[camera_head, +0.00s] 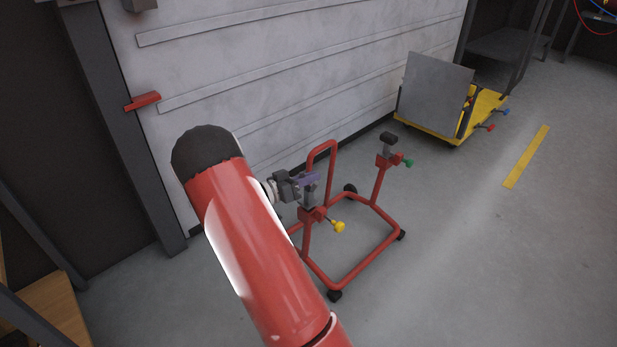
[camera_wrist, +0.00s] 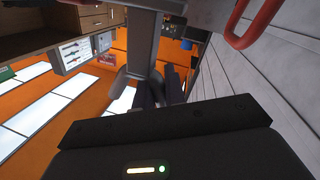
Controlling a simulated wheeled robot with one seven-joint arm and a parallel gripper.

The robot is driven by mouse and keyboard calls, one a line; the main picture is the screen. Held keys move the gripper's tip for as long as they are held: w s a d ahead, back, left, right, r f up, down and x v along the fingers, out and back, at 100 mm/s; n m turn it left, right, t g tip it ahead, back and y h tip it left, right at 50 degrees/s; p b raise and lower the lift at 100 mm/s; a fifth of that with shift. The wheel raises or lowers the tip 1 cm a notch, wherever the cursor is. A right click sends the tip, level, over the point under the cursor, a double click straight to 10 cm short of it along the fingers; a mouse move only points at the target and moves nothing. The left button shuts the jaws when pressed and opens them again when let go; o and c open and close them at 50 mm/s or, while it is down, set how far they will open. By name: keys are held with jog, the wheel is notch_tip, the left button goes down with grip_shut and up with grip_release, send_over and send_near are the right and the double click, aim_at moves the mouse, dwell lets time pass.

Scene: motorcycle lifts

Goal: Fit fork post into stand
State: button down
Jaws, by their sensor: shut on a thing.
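The red wheeled stand (camera_head: 347,266) is on the floor in the head view, with two upright sockets. The near socket (camera_head: 312,216) has a yellow knob (camera_head: 338,227). The far one has a green knob (camera_head: 408,163) and carries a black-topped post (camera_head: 388,145). My gripper (camera_head: 297,187) is shut on a fork post (camera_head: 309,199), just above the near socket. The post looks upright and in line with it; I cannot tell whether its lower end is inside. In the wrist view my dark fingers (camera_wrist: 148,92) close at the base of a grey bar (camera_wrist: 145,42).
The stand's red handle (camera_head: 322,160) rises close behind the held post. A pale panelled wall (camera_head: 270,75) runs behind the stand. A yellow cart (camera_head: 480,112) with a grey panel (camera_head: 436,92) stands at the back right. The floor right of the stand is clear.

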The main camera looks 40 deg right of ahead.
jog(key=shift+f+b, duration=0.35)
jog(key=shift+f, duration=0.45)
jog(key=c, duration=1.4)
grip_release()
jog(key=shift+a, duration=0.1)
jog(key=a, duration=0.5)
jog(key=w+a, duration=0.1)
jog(key=a, duration=0.1)
jog(key=shift+a+p, duration=0.3)
jog(key=shift+p, duration=0.1)
jog(key=shift+w, duration=0.1)
